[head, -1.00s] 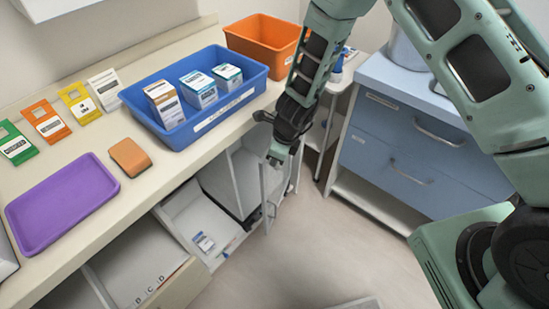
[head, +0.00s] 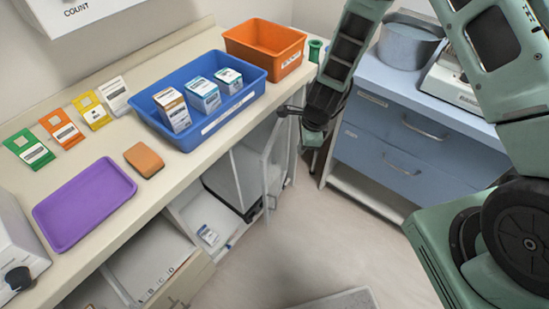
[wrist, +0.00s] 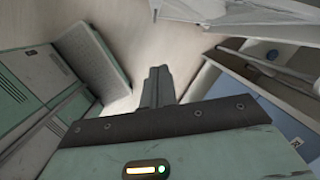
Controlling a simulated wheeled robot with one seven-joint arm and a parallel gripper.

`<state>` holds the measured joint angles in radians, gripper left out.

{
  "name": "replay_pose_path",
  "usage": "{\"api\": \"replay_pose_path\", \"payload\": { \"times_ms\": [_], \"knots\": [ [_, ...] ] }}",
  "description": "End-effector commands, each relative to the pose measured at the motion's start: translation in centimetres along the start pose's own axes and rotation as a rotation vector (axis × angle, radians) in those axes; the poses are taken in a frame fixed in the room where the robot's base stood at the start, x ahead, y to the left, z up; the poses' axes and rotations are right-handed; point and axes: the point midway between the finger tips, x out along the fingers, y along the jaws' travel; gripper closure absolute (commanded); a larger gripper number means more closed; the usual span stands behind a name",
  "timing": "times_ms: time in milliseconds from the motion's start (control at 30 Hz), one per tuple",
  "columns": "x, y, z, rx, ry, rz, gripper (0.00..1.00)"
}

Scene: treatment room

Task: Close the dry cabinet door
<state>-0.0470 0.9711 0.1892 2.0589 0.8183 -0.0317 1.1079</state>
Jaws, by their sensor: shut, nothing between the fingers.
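The dry cabinet door (head: 272,172) appears to be the pale-framed panel standing open below the counter in the head view, jutting out toward the floor. A small handle shows low on its edge.
A blue drawer unit (head: 410,140) stands close to the right of my wrist. The counter (head: 120,210) above holds a blue bin (head: 195,130), an orange bin (head: 262,50) and a purple tray (head: 85,203). An open drawer (head: 150,265) is at lower left.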

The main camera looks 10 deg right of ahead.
Motion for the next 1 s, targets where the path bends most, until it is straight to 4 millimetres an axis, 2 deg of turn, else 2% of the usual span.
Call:
{"api": "replay_pose_path", "payload": {
  "times_ms": [33, 100, 200, 333, 467, 700, 867, 1000],
  "knots": [
    [1.1, 0.2, -1.7, -0.074, 0.002, -0.007, 1.00],
    [1.7, 0.4, -3.1, -0.202, -0.006, -0.029, 1.00],
    [2.3, 0.6, -4.6, -0.380, -0.035, -0.070, 1.00],
    [2.8, 0.8, -5.3, -0.605, -0.102, -0.151, 1.00],
    [2.7, 1.4, -5.0, -0.820, -0.196, -0.262, 1.00],
    [0.9, 2.7, -3.1, -1.096, -0.354, -0.468, 1.00],
    [0.1, 3.2, -2.4, -1.169, -0.400, -0.531, 1.00],
    [0.6, 3.1, -1.7, -1.179, -0.407, -0.539, 1.00]
  ]
}}
